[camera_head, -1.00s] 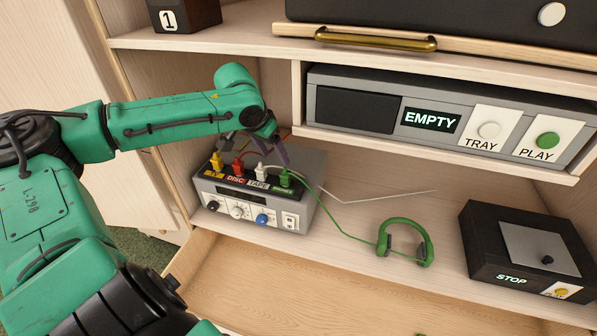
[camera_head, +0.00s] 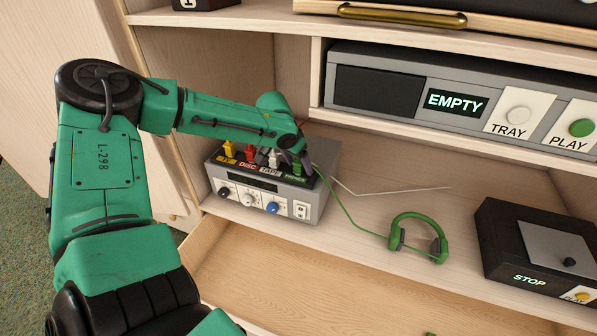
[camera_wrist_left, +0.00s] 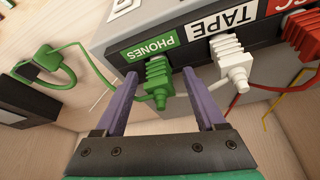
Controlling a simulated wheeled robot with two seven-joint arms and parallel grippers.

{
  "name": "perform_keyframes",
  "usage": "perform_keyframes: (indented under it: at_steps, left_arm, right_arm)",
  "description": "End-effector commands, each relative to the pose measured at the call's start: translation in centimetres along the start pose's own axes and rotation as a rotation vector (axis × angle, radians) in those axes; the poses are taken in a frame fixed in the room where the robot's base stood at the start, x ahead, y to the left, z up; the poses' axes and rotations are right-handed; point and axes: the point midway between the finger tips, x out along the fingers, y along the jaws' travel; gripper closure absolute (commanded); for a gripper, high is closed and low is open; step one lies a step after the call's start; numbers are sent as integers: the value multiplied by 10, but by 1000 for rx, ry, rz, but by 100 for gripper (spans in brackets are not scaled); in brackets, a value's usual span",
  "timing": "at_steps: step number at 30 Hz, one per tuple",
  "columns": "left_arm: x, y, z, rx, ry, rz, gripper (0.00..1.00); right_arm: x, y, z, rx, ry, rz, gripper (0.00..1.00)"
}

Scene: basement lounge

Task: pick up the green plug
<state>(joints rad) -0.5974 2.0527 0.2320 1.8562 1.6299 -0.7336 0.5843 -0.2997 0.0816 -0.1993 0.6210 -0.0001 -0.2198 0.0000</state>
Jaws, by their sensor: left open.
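The green plug (camera_wrist_left: 158,82) sits in the socket labelled PHONES on a grey switch box (camera_head: 317,208). A green cord leads from it to green headphones (camera_head: 442,245) on the shelf. My left gripper (camera_wrist_left: 160,76) has its two purple fingers apart, one on each side of the green plug, which stands between their tips. I cannot tell whether either finger touches it. In the head view my left gripper (camera_head: 297,160) is over the right end of the box and partly hides the plug. My right gripper is not in view.
A white plug (camera_wrist_left: 232,68) sits close beside the right finger, in the TAPE socket. Red (camera_head: 250,154) and yellow (camera_head: 229,149) plugs stand further left in the head view. A shelf with a grey player (camera_head: 375,55) overhangs behind. A black box (camera_head: 500,235) stands right.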

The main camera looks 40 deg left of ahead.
Motion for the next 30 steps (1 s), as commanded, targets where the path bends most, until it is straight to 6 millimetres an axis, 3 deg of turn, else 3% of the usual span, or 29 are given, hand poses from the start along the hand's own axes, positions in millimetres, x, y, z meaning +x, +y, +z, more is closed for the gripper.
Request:
perform_keyframes:
  at_steps: [1, 2, 7, 17, 27, 30]
  left_arm:
    - [0, 0, 0, 0, 0, 0, 28]
    - [0, 0, 0, 0, 0, 0, 36]
    - [-1, 0, 0, 0, 0, 0, 100]
    - [-7, 0, -3, -1, 2, 0, 100]
    - [-80, 0, -34, 0, 3, -1, 100]
    - [-91, -1, -37, 0, 0, 0, 100]
  right_arm:
    - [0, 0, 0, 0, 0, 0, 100]
    - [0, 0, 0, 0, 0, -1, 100]
    - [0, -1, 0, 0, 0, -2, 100]
    - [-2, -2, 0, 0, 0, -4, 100]
    - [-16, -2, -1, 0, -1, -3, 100]
    - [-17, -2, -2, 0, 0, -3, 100]
